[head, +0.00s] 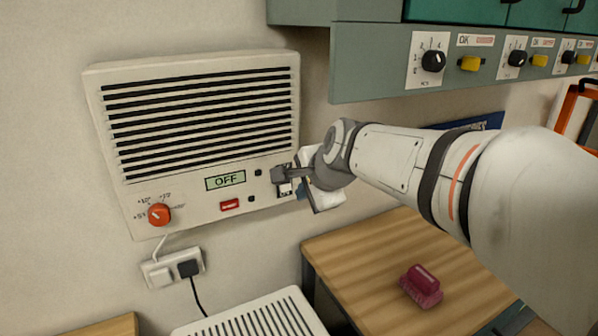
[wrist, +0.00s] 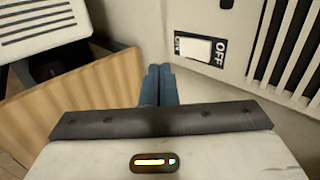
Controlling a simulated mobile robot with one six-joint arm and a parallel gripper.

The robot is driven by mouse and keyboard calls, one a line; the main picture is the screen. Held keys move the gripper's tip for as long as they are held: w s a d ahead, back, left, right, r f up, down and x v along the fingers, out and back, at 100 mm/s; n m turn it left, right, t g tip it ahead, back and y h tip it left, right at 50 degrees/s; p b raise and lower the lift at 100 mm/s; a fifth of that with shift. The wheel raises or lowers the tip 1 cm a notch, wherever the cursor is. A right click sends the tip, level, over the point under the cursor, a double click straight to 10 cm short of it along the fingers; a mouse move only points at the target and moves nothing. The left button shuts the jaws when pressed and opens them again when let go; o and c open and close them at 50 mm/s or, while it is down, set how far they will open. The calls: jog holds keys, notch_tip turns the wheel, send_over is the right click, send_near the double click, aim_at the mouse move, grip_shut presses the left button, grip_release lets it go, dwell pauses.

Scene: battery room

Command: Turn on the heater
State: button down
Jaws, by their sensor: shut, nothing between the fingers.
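The heater (head: 200,140) is a cream wall unit with dark slats, and its small display (head: 226,180) reads OFF. A white rocker switch (head: 286,188) on a black ON/OFF plate sits at its lower right, partly covered by my gripper in the head view. The switch (wrist: 195,48) is clear in the wrist view, with OFF printed at its right end. My gripper (head: 303,192) is beside the switch. Its blue fingers (wrist: 158,82) are together and empty, pointing left of and below the switch in the wrist view, seemingly apart from it.
The heater also has a red-orange dial (head: 159,214) and a red button (head: 230,205). A wall socket (head: 173,268) with a plug is below. A wooden table (head: 350,250) holds a dark pink brush-like object (head: 421,286). A grey-green panel with knobs (head: 433,61) hangs above my arm.

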jog(key=shift+w+a+f+p, duration=0.2)
jog(key=shift+w+a+f, duration=0.15)
jog(key=shift+w, duration=0.5)
jog(key=shift+w+a+f+p, duration=0.15)
jog(key=shift+w+a+f, duration=0.25)
jog(key=shift+w, duration=0.5)
jog(key=shift+w+a+f+p, duration=0.2)
jog(key=shift+w+a+f, duration=0.15)
jog(key=shift+w, duration=0.5)
